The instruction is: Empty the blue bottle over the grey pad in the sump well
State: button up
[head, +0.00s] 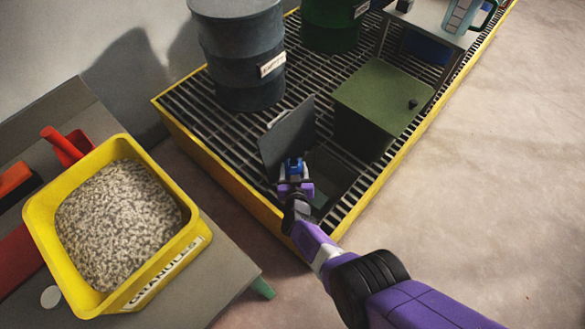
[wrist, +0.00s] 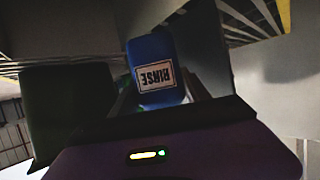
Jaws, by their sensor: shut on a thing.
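My gripper (head: 294,183) is shut on the blue bottle (head: 293,166), over the near end of the grating by the open sump well (head: 334,182). In the wrist view the blue bottle (wrist: 153,50) fills the space between the fingers and bears a white label with dark letters. Its mouth is out of sight, and I cannot tell its exact tilt or whether anything flows. A small grey-green patch (head: 320,199) shows low in the well beside my gripper; it may be the grey pad, mostly hidden.
A dark raised hatch plate (head: 288,137) stands just behind the bottle. A green box (head: 383,97) with a black knob is to the right. A grey drum (head: 238,50) stands on the grating. A yellow granule bin (head: 192,232) stands at left. The floor at right is clear.

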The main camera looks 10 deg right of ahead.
jog(key=shift+w, duration=0.1)
jog(key=shift+d, duration=0.1)
jog(key=shift+d+r+m, duration=0.15)
jog(key=shift+d+m, duration=0.15)
jog(key=shift+d, duration=0.15)
jog(key=shift+s+d+r+m+y, duration=0.1)
jog(key=shift+s+d+m+y, duration=0.15)
jog(key=shift+d+m+y, duration=0.5)
jog(key=shift+s+d+m+t+y+b, duration=0.1)
jog(key=shift+d+m+t+y+b, duration=0.2)
jog(key=shift+d+b, duration=0.65)
jog(key=shift+d+m+b, duration=0.15)
jog(key=shift+m+b, duration=0.3)
jog(key=shift+b, duration=0.4)
jog(key=shift+a+m+t+y+b, duration=0.35)
jog(key=shift+m+y+b, duration=0.35)
jog(key=shift+b, duration=2.5)
jog(key=shift+a+f+m+t+y+b, duration=0.2)
jog(key=shift+m+b, duration=0.3)
jog(key=shift+b, duration=1.45)
jog(key=shift+a+f+m+t+y+b, duration=0.1)
jog(key=shift+m+y+b, duration=0.3)
jog(key=shift+b, duration=1.55)
